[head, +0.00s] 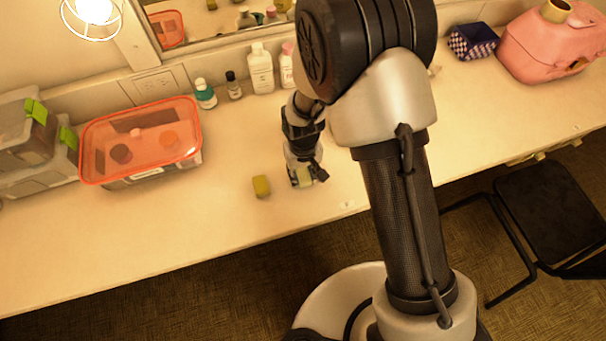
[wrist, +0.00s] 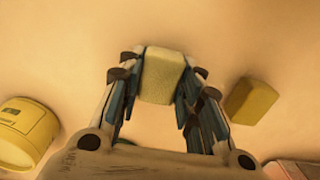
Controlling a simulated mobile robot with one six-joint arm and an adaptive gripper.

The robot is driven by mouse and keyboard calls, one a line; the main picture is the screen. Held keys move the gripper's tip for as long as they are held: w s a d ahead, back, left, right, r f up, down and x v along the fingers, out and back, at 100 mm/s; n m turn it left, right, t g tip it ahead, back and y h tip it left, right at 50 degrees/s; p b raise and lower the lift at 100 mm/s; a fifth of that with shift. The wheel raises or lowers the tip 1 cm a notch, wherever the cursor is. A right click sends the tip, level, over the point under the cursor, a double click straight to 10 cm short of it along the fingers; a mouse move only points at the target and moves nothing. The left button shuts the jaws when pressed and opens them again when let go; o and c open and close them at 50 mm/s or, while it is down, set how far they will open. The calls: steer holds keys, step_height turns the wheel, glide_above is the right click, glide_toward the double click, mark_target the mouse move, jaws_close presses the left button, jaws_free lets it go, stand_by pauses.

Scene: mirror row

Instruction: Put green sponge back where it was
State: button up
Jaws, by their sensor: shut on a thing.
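My gripper (wrist: 158,88) is shut on a pale yellow-green block, which looks like the green sponge (wrist: 162,70), gripped between its two fingers in the wrist view. In the head view my gripper (head: 303,178) points down over the middle of the counter, and the sponge in it is mostly hidden by the fingers. I cannot tell whether the held sponge touches the counter. A second, yellower sponge (head: 261,186) lies on the counter just left of my gripper. It also shows right of the fingers in the wrist view (wrist: 251,101).
A yellow jar (wrist: 27,132) stands left of the fingers in the wrist view. An orange-lidded box (head: 142,142) is at the left, and several bottles (head: 260,68) stand along the back wall. A pink case (head: 548,45) is at the far right. The counter's front left is clear.

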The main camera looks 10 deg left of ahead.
mark_target(303, 175)
steer(key=shift+r, duration=0.1)
steer(key=shift+f, duration=0.25)
steer(key=o, duration=1)
steer(key=shift+r, duration=0.2)
step_height(303, 175, up, 12)
steer(key=p, duration=0.4)
